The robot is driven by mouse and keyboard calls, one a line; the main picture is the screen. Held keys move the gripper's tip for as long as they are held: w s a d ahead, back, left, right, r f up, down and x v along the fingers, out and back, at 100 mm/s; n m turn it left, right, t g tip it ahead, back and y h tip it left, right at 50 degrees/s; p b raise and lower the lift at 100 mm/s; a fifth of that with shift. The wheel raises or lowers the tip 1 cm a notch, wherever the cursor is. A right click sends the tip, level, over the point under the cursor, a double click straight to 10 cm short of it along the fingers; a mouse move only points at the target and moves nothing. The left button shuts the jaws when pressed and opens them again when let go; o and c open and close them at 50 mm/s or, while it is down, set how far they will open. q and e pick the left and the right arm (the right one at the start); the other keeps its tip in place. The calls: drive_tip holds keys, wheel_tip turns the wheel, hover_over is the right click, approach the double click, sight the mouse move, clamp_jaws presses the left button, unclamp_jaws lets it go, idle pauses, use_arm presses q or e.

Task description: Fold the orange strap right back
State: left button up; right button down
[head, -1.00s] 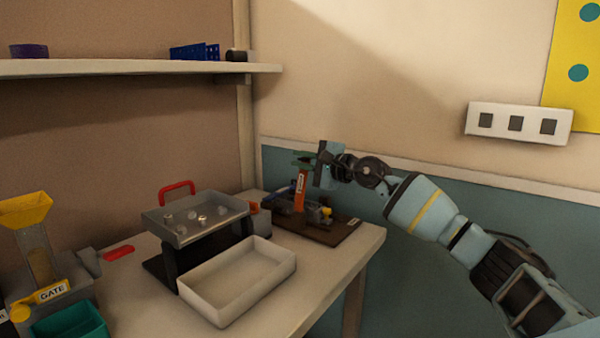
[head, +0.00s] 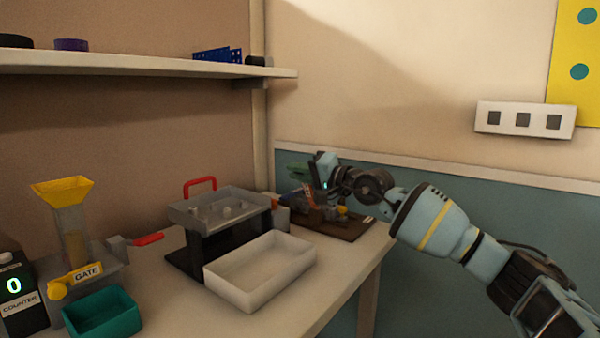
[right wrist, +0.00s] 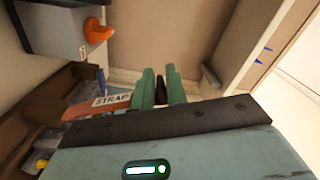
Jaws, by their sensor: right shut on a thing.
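The orange strap (right wrist: 88,108), marked STRAP, shows in the right wrist view. It runs from the left, over the dark fixture, to the green fingers of my right gripper (right wrist: 160,74), which are shut on it. In the head view my right gripper (head: 300,174) is over the dark base board (head: 354,229) at the table's back right. There the strap is mostly hidden or too dim to make out. My left gripper is not in view.
A grey box with an orange knob (right wrist: 97,30) is close by. A white tray (head: 262,272), a raised grey tray with a red handle (head: 200,184), a gate hopper (head: 62,190) and a teal bin (head: 103,313) stand on the table to the left. A wall is behind.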

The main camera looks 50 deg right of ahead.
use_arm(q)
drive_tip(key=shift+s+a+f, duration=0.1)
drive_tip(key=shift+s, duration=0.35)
use_arm(e)
drive_tip(key=shift+a+f, duration=0.1)
drive_tip(key=shift+a, duration=0.05)
drive_tip(key=c, duration=1.4)
unclamp_jaws()
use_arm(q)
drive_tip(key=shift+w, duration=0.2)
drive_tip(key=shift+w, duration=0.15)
use_arm(e)
drive_tip(key=shift+s, duration=0.1)
